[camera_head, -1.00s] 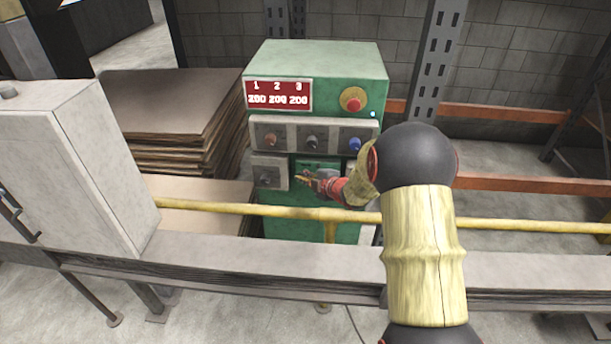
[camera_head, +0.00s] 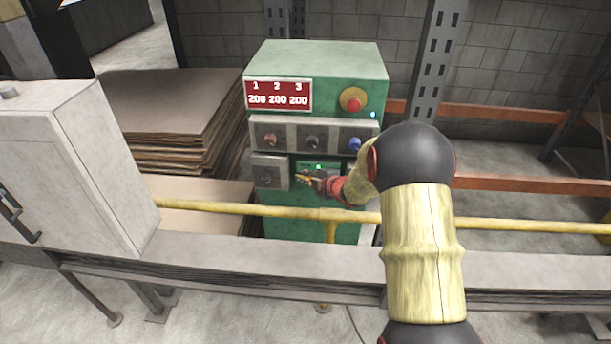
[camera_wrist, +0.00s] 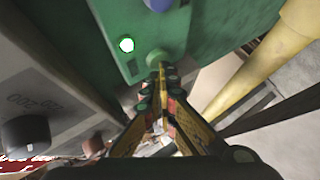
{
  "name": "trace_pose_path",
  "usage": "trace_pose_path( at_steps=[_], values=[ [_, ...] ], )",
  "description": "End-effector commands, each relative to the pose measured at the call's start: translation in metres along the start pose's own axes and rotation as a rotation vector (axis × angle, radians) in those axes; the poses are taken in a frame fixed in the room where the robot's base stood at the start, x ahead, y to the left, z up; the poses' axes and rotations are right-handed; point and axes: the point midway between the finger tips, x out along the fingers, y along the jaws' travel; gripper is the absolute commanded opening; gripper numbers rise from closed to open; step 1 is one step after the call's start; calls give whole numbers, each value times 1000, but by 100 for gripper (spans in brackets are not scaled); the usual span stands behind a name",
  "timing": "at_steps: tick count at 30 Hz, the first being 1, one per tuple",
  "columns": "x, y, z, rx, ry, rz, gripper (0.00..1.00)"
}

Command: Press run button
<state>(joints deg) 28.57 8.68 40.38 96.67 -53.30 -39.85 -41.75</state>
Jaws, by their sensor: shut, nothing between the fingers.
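The green control cabinet (camera_head: 315,60) stands behind the rail in the head view. On its lower front, a small green lamp (camera_head: 318,167) is lit; in the wrist view the lamp (camera_wrist: 127,44) glows bright on a green panel. A round green button (camera_wrist: 153,58) lies beside that lamp, probably the run button. My gripper (camera_head: 302,177) is shut and empty in front of the panel. In the wrist view its fingertips (camera_wrist: 160,75) are at or very close to the green button and cover part of it; I cannot tell whether they touch.
Above are a red display (camera_head: 278,95) reading 200 three times, a red button (camera_head: 354,104) and several knobs. A yellow rail (camera_head: 240,209) and a grey beam (camera_head: 250,258) cross in front. A grey box (camera_head: 75,160) stands left. Sheets (camera_head: 160,100) are stacked behind it.

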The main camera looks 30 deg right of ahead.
Motion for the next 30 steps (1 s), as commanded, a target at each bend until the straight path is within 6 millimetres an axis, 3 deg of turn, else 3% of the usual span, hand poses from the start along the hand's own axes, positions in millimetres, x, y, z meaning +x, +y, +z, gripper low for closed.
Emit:
trace_pose_path(
  at_steps=[30],
  values=[
    [-6, -3, -4, 0, 0, 1, 0]
  ],
)
